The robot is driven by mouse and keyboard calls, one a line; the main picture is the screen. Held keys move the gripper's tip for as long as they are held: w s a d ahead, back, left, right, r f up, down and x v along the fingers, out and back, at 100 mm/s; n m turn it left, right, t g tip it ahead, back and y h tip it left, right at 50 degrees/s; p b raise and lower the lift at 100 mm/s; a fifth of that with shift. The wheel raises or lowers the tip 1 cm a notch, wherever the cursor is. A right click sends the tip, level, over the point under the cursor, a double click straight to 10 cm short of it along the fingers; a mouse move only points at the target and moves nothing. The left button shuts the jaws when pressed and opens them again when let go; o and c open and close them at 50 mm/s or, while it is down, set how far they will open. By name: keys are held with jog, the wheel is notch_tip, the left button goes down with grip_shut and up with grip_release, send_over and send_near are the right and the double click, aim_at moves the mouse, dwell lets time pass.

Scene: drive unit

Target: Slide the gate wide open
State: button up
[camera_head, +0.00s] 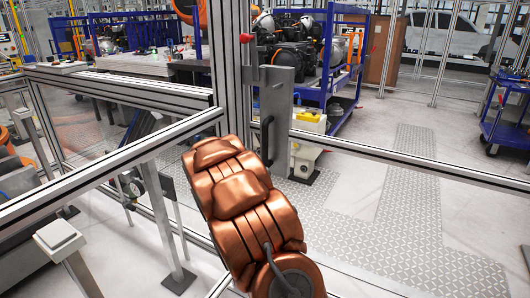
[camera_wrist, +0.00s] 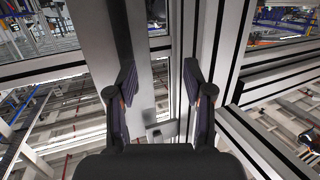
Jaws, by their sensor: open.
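The gate appears to be part of the aluminium-framed fence, with a long horizontal rail (camera_head: 420,166) running right from the upright posts (camera_head: 232,70). A grey upright plate (camera_head: 277,92) beside the posts carries a black vertical handle (camera_head: 266,138). I cannot tell which frame is the sliding one or how far it stands open. My gripper (camera_wrist: 159,80) is open in the wrist view, its two dark fingers apart and facing a grey upright (camera_wrist: 150,70). No grip on anything shows. The head view hides my gripper behind my copper-coloured arm.
A blue rack (camera_head: 342,85) with machine parts stands behind the fence. A blue cart (camera_head: 508,125) is at the far right. A light workbench (camera_head: 150,65) stands at the back left. Patterned floor plates (camera_head: 405,190) lie clear beyond the rail.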

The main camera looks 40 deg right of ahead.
aim_at(264, 147)
jog(key=shift+w+d+f+m+g+h+p, duration=0.2)
jog(key=shift+d+h, duration=0.25)
jog(key=shift+d, duration=1.55)
jog(key=shift+w+d+f+m+g+h+p, duration=0.15)
jog(key=shift+w+d+f+m+g+h, duration=0.25)
jog(key=shift+d, duration=1.6)
jog(key=shift+w+d+f+m+g+h+p, duration=0.15)
jog(key=shift+d+h, duration=0.4)
jog(key=shift+d, duration=1.45)
jog(key=shift+r, duration=0.1)
grip_shut()
